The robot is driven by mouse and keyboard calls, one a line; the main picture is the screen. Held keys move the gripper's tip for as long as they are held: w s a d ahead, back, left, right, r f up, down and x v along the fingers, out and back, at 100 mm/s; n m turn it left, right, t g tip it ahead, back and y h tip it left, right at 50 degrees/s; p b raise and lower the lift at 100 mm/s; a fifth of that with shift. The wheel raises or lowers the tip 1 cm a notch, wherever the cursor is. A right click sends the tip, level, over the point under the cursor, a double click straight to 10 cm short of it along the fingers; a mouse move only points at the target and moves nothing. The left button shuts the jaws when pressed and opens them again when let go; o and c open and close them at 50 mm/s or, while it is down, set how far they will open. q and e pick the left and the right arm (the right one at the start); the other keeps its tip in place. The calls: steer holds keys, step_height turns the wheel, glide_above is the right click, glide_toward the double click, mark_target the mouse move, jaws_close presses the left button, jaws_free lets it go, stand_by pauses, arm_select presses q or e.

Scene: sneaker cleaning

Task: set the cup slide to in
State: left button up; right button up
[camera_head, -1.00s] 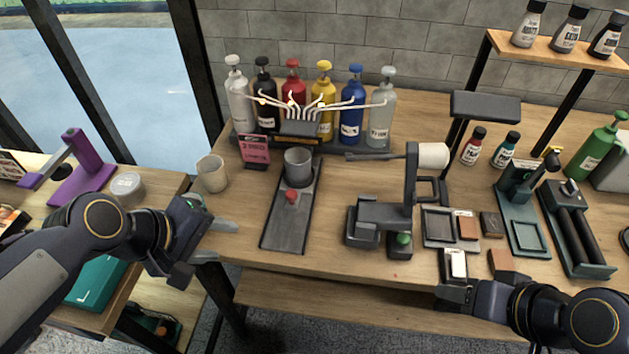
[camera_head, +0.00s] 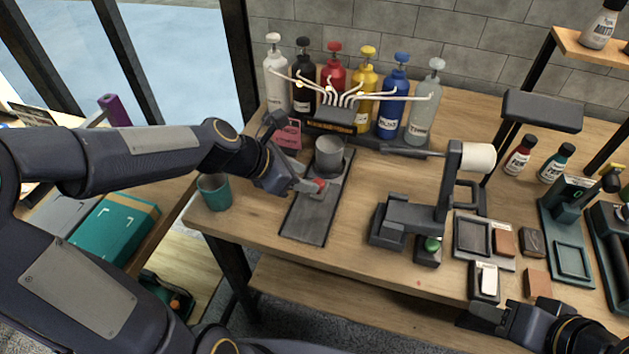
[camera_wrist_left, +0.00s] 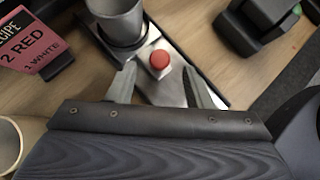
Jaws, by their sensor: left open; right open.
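The cup slide is a dark flat track (camera_head: 306,222) on the table, with a grey cup (camera_head: 329,154) at its far end and a red knob (camera_head: 319,184) in front of the cup. My left gripper (camera_head: 307,186) is open and low at the knob. In the left wrist view its fingers (camera_wrist_left: 160,82) are spread, one on each side of the red knob (camera_wrist_left: 160,60), with visible gaps. The grey cup (camera_wrist_left: 118,18) stands just beyond. My right gripper (camera_head: 488,315) is open near the front edge at the lower right, away from the slide.
Pump bottles (camera_head: 364,90) and thin white nozzles stand behind the slide. A pink recipe card (camera_head: 288,133) is left of it, and a teal cup (camera_head: 214,193) stands at the left table edge. A holder with a white roller (camera_head: 477,157) is to the right.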

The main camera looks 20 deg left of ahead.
mark_target(318, 182)
arm_select(q)
steer(key=x, duration=0.4)
steer(key=shift+w+d+f, duration=0.1)
steer(key=shift+f, duration=0.05)
jaws_close()
